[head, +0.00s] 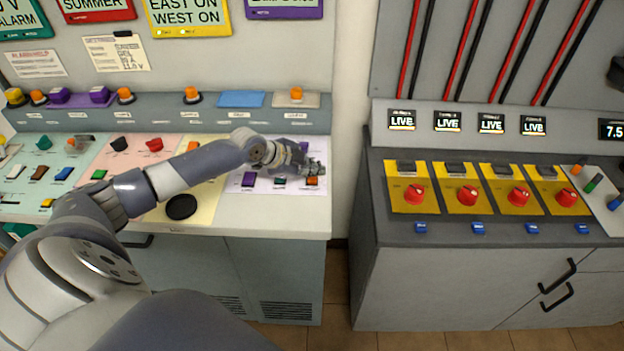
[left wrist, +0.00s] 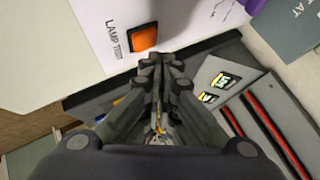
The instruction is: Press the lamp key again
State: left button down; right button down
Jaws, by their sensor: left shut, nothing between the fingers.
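The orange lamp key (left wrist: 142,37), labelled LAMP TEST, sits on a white panel in the left wrist view. In the head view an orange key (head: 312,181), which appears to be the same one, lies at the right end of the left desk's white panel. My left gripper (head: 318,168) is shut and empty, just beside and above that key in the picture. In the left wrist view its closed fingertips (left wrist: 163,62) show close to the key with a small gap in the picture. I cannot tell their height over it. My right gripper is not in view.
A purple key (head: 249,180) and a dark teal key (head: 280,181) sit left of the orange key. A grey cabinet (head: 440,280) with red rotary knobs on yellow plates stands to the right, across a gap. A black round pad (head: 181,207) lies on the yellow panel.

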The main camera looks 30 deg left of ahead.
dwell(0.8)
pick_arm(q)
jog(key=shift+f+b, duration=0.3)
jog(key=shift+f, duration=0.15)
jog(key=shift+f+b, duration=0.45)
jog(key=shift+f, duration=0.1)
dwell(0.5)
jog(key=shift+r, duration=0.1)
jog(key=shift+r+p, duration=0.75)
jog(key=shift+r, duration=0.1)
